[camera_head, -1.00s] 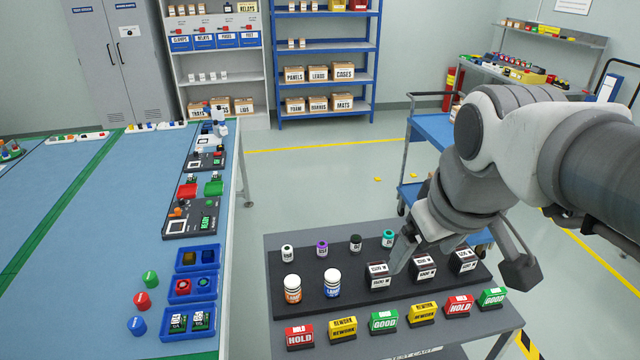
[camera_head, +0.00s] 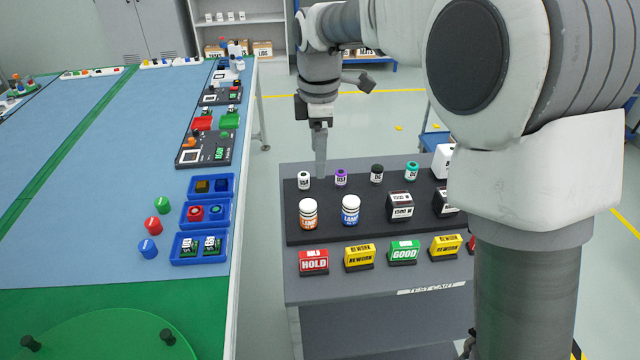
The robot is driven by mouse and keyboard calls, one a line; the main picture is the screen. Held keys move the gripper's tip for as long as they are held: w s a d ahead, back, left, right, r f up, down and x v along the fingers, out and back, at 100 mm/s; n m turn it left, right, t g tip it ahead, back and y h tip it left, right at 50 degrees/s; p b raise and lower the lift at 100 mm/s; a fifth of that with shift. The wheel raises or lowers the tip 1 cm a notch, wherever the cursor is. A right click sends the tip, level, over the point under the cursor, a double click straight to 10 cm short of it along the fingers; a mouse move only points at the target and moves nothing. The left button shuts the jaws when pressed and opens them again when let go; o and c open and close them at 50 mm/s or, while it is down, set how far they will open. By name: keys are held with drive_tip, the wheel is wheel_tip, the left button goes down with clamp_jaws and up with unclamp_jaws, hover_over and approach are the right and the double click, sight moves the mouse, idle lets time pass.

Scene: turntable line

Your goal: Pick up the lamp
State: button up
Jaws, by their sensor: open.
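Two white-capped jars stand upright on the black mat of the test cart. The orange-labelled lamp jar (camera_head: 308,213) is at the left, and the blue-labelled lamp jar (camera_head: 350,210) is just right of it. Both labels appear to read LAMP. My gripper (camera_head: 320,172) points down behind these jars, close to a small white-and-black cylinder (camera_head: 304,180) and a purple one (camera_head: 341,178). It is open, seen nearly edge-on, and nothing shows between its fingers. Whether it touches the small cylinders I cannot tell.
Black (camera_head: 377,173) and teal (camera_head: 411,170) cylinders stand right of the gripper. Boxy meters (camera_head: 400,206) stand right of the jars; my arm hides the cart's right side. HOLD (camera_head: 314,262), REWORK and GOOD blocks line the front. The blue worktable (camera_head: 130,170) is left, across a gap.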

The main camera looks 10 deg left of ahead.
wheel_tip(320, 180, down, 4)
drive_tip(key=w+a+n, duration=0.1)
drive_tip(key=a+n, duration=0.1)
drive_tip(key=a, duration=0.1)
drive_tip(key=b, duration=0.2)
approach(307, 216)
drive_tip(key=f, duration=0.3)
drive_tip(key=w+f, duration=0.1)
drive_tip(key=f, duration=0.2)
drive_tip(key=shift+w+a+f, duration=0.15)
drive_tip(key=shift+w+a, duration=0.05)
drive_tip(key=shift+w+f, duration=0.15)
drive_tip(key=shift+f, duration=0.85)
drive_tip(key=shift+w+f, duration=0.2)
drive_tip(key=shift+f, duration=0.75)
drive_tip(key=shift+w+f, duration=0.15)
drive_tip(key=shift+f, duration=0.85)
drive_tip(key=shift+r, duration=0.1)
clamp_jaws()
